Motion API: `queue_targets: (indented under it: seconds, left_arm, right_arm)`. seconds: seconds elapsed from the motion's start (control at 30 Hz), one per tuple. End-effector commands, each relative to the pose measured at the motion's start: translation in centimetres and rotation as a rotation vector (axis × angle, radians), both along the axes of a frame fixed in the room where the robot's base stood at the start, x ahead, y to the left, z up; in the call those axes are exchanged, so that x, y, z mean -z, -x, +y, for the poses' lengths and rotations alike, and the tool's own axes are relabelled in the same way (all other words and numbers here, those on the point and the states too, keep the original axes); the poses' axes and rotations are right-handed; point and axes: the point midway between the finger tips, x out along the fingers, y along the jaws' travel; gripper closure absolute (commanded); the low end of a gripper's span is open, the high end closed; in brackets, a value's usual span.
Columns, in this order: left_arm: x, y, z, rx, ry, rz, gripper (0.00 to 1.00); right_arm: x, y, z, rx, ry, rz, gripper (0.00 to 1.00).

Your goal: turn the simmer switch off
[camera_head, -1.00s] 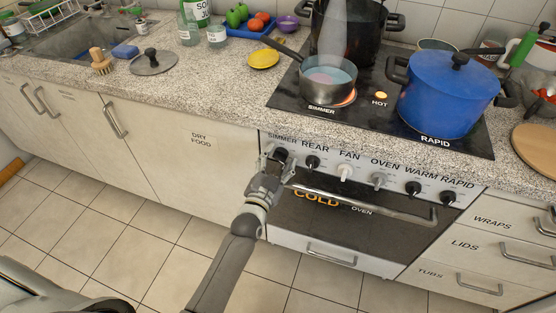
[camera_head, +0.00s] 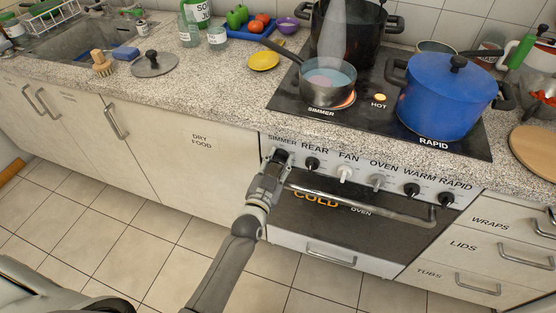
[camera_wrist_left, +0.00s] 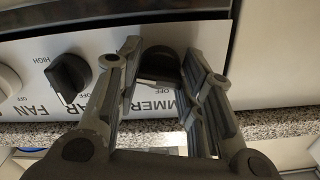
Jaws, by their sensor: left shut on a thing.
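The simmer switch is a dark knob at the left end of the stove's control panel. In the wrist view the simmer knob (camera_wrist_left: 160,62) sits between the fingers of my left gripper (camera_wrist_left: 165,75). In the head view my left gripper (camera_head: 277,158) is at the panel under the SIMMER label and mostly hides the knob. The gripper is shut on the knob. The simmer burner (camera_head: 346,103) glows orange under a small grey pan (camera_head: 328,88). My right gripper is not in view.
The rear knob (camera_head: 312,163) is close to the right of my gripper; it also shows in the wrist view (camera_wrist_left: 70,76). The oven handle (camera_head: 360,205) runs just below the knobs. A blue pot (camera_head: 446,95) stands on the rapid burner. The floor in front is clear.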

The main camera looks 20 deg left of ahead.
Motion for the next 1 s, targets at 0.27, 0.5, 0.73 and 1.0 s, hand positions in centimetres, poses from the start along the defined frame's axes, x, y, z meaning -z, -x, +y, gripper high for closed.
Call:
queue_targets:
  seconds: [0.27,0.5,0.73,1.0]
  left_arm:
    - [-0.1,0.0,0.0,0.001,0.262,0.010,0.89]
    - [0.0,0.0,-0.1,0.000,0.492,0.019,0.89]
    - [0.0,0.0,-0.1,0.000,0.710,0.024,0.89]
    - [0.0,0.0,-0.1,0.000,0.966,0.033,0.89]
  right_arm:
    - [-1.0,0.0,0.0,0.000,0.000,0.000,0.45]
    - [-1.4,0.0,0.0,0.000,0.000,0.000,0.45]
    - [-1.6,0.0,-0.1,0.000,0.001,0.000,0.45]
    - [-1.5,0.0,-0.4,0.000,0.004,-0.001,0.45]
